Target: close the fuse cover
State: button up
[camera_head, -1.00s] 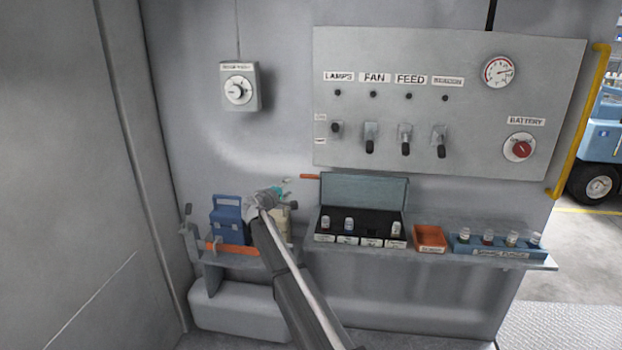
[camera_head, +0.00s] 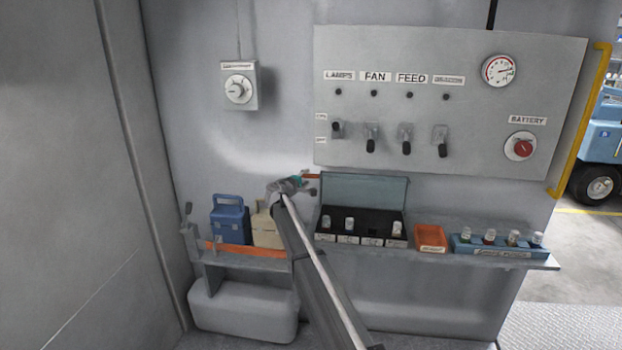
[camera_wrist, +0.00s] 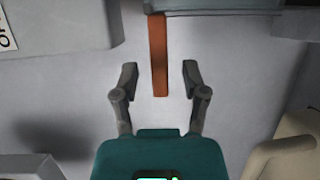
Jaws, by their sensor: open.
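The fuse cover (camera_head: 365,189) is a blue-grey lid standing raised at the back of the black fuse box (camera_head: 372,222). An orange handle (camera_head: 312,176) sticks out to the left from the cover's upper left side. My gripper (camera_head: 311,184) is just left of the cover, near this handle. In the wrist view the orange handle (camera_wrist: 159,40) reaches in between the two open fingers (camera_wrist: 160,74), with a gap on each side. An edge of the cover (camera_wrist: 225,6) seems to show at the top. My arm hides the area just left of the fuse box.
The box holds several fuses. An orange tray (camera_head: 431,238) and a blue fuse rack (camera_head: 497,246) stand to its right on the shelf. A blue can (camera_head: 229,219) and a beige jug (camera_head: 266,230) stand left of my arm. The switch panel (camera_head: 450,100) is above.

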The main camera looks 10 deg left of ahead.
jog(key=shift+x, duration=1.15)
